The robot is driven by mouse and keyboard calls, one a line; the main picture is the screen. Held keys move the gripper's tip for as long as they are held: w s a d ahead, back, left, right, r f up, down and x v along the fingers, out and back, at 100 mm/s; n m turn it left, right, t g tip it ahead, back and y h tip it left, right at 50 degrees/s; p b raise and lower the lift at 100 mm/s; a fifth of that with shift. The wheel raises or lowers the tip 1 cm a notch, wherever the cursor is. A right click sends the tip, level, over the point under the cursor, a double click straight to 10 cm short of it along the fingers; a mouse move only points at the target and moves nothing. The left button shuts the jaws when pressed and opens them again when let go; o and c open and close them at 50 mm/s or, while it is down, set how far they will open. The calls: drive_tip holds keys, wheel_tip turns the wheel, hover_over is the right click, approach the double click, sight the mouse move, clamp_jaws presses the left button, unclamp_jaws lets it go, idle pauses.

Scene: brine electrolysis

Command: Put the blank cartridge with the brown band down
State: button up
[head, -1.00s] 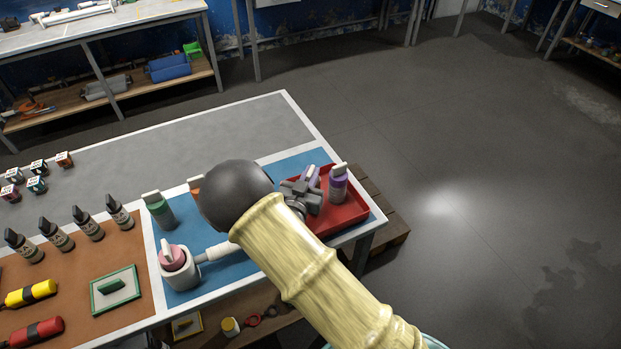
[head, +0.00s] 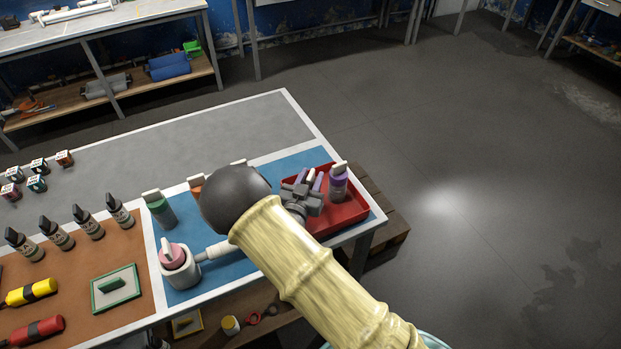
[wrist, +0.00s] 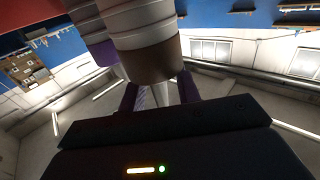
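The blank cartridge with the brown band (wrist: 152,62) is large in the wrist view, pale grey with a dark brown band. The fingers also show in the wrist view (wrist: 158,95), apart. A purple-banded cartridge (head: 338,183) stands upright in the tray, close to the right.
A wooden crate (head: 392,228) sits beyond the table edge. My arm hides part of the mat.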

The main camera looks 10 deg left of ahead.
drive_tip(key=shift+s+a, duration=0.1)
drive_tip(key=s+a+b, duration=0.1)
drive_tip(key=s+b, duration=0.2)
drive_tip(key=s, duration=0.9)
drive_tip(key=shift+a, duration=0.2)
drive_tip(key=shift+w+r, duration=0.1)
drive_tip(key=shift+w, duration=0.1)
